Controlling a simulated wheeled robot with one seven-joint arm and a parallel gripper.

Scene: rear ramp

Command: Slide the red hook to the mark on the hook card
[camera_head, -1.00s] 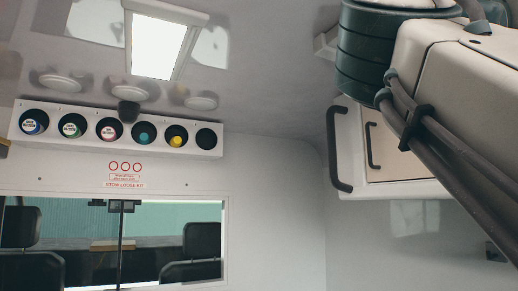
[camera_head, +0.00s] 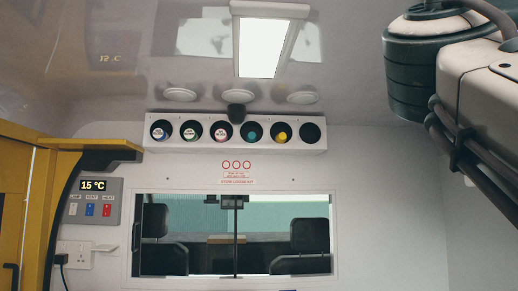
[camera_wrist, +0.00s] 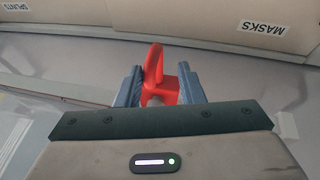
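The red hook (camera_wrist: 156,72) shows in the wrist view, with a tall rounded upper part and a squarer lower part. It sits between the two blue-grey fingers of my gripper (camera_wrist: 158,88). The fingers stand close on either side of it, and my gripper looks shut on it. Its lower end is partly hidden by my gripper body. The hook card and its mark are not visible in either view. My gripper and the hook are out of sight in the head view, where only upper parts of my arm show at the right.
A rack (camera_head: 305,147) of round holes holds several coloured items above a window (camera_head: 235,281). A temperature panel (camera_head: 93,206) is at left beside a yellow frame (camera_head: 12,180). In the wrist view, pale lockers carry MASKS (camera_wrist: 262,27) and SPLINTS (camera_wrist: 19,8) labels.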

